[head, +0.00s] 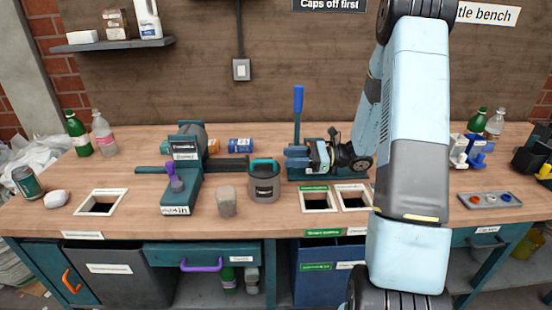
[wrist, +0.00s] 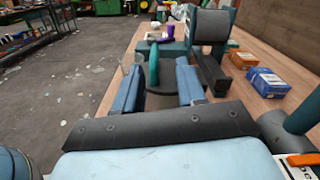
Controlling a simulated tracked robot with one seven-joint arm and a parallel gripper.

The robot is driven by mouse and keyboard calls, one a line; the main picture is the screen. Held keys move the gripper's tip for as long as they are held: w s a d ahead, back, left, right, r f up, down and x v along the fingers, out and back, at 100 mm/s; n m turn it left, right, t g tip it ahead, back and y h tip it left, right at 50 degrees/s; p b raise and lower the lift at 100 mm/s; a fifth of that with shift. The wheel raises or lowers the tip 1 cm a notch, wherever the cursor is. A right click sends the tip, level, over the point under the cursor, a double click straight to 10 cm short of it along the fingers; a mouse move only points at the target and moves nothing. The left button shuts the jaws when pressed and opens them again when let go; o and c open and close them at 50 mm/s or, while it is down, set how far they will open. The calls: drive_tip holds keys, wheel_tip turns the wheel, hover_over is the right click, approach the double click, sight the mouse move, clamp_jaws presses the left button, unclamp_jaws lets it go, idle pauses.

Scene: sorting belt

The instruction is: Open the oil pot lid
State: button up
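The oil pot (head: 264,190) is a squat grey pot with a dark label, standing upright on the bench left of the middle. Its lid appears to be on, with a teal handle (head: 264,161) arched over the top. In the wrist view the teal handle (wrist: 153,64) shows between my fingers, above the dark grey round top. My gripper (head: 289,158) is open and empty, with two blue fingers pointing left, just right of the pot and around handle height. My gripper also shows in the wrist view (wrist: 159,69). I see no contact; the exact gap cannot be told.
A teal press with a blue lever (head: 298,103) stands behind my gripper. A teal machine with a grey drum (head: 184,176) stands left of the pot. Framed bench openings (head: 318,207) lie to the right.

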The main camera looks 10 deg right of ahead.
drive_tip(key=shift+s+d, duration=0.2)
drive_tip(key=shift+d, duration=0.9)
drive_tip(key=shift+s+d, duration=0.2)
drive_tip(key=shift+d, duration=0.9)
